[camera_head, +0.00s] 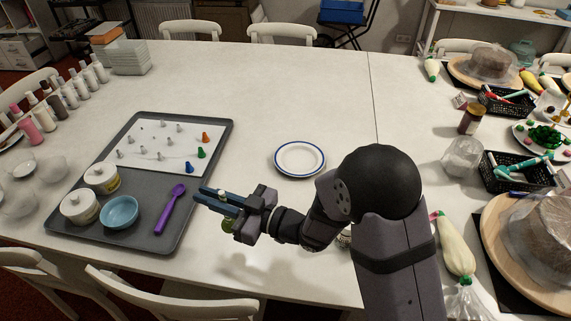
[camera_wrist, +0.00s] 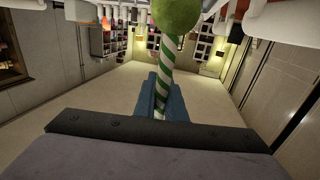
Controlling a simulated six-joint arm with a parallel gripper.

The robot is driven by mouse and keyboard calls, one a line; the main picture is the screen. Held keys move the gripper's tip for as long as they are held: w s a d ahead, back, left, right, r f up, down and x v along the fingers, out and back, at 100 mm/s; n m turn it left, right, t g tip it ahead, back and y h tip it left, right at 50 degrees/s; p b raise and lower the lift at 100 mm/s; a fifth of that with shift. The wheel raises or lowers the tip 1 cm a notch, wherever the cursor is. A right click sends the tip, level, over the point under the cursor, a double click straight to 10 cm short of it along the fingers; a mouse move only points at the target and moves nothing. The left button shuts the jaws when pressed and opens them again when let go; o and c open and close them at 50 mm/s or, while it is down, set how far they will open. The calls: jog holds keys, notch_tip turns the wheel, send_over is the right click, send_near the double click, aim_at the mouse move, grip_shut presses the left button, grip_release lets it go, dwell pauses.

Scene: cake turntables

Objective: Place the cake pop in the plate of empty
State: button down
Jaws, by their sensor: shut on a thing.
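The cake pop has a green ball (camera_wrist: 176,12) and a green-and-white striped stick (camera_wrist: 165,70). My gripper (camera_head: 210,200) is shut on the stick, its blue fingers on either side in the wrist view. In the head view the green ball (camera_head: 228,224) shows just below the fingers, partly hidden by them. The gripper is above the table, by the right edge of the grey tray. The empty white plate with a blue rim (camera_head: 300,158) lies on the table, up and right of the gripper.
The grey tray (camera_head: 215,135) holds a white board with small pegs (camera_head: 160,145), two white-lidded jars, a blue bowl (camera_head: 119,212) and a purple spoon (camera_head: 168,210). Bottles stand at the left. Cake stands and black baskets (camera_head: 520,170) fill the right. The table beyond the plate is clear.

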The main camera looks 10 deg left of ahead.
jog(key=w+d+f+m+t+b, duration=0.1)
jog(key=w+d+f+t+b, duration=0.1)
jog(key=w+d+f+b, duration=0.15)
jog(key=w+d+r+m+t+h+b, duration=0.2)
jog(key=w+d+r+m+t+h, duration=0.15)
jog(key=w, duration=0.65)
jog(key=w+d+r+m+t+h+b, duration=0.1)
jog(key=w+d+r+m+t+h, duration=0.25)
jog(key=w, duration=0.65)
jog(key=w+d+r+m+t+h+b, duration=0.2)
jog(key=w+d+t+h, duration=0.15)
jog(key=w, duration=0.65)
notch_tip(320, 180, down, 13)
jog(key=w+d+m+p, duration=0.1)
jog(key=shift+d, duration=0.15)
jog(key=shift+w+f, duration=0.1)
